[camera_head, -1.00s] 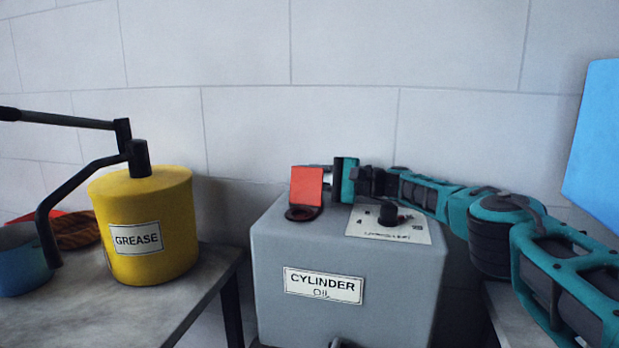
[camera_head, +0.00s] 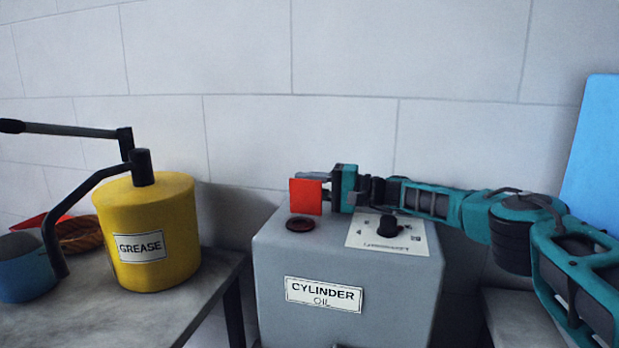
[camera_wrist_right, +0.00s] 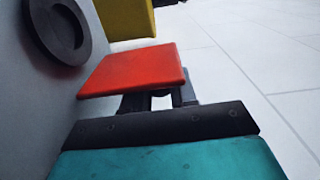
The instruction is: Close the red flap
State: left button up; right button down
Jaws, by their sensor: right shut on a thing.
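The red flap (camera_head: 306,196) stands about upright above the back of a dark round opening (camera_head: 300,224) on top of the grey cylinder oil box (camera_head: 290,265). The opening shows uncovered. My right gripper (camera_head: 318,180) reaches in from the right. Its fingers are partly hidden behind the flap. In the right wrist view, the flap (camera_wrist_right: 135,70) lies across the fingers (camera_wrist_right: 158,98) and hides their tips, with the dark ring of the opening (camera_wrist_right: 62,30) beside it. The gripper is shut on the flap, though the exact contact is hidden. My left gripper is not in view.
A black knob (camera_head: 388,227) on a white plate stands on the box, just right of the opening and close to my right arm. A yellow grease can (camera_head: 150,220) with a long black lever stands on the table at left. The tiled wall (camera_head: 350,60) is close behind.

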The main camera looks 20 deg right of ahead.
jog(key=n, duration=0.1)
jog(key=s+n+p, duration=0.1)
jog(key=shift+s+a+r+n, duration=0.1)
jog(key=shift+a+r+n, duration=0.15)
jog(key=shift+a+n, duration=0.1)
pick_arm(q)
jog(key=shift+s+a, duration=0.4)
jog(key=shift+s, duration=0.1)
pick_arm(e)
jog(key=shift+s+a+n, duration=0.2)
jog(key=shift+n, duration=0.25)
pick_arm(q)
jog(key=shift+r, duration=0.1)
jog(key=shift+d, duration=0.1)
pick_arm(e)
jog(key=c, duration=0.9)
grip_release()
jog(key=shift+c, duration=0.2)
pick_arm(q)
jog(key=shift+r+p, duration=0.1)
jog(key=shift+p, duration=0.25)
pick_arm(e)
jog(key=v, duration=1.3)
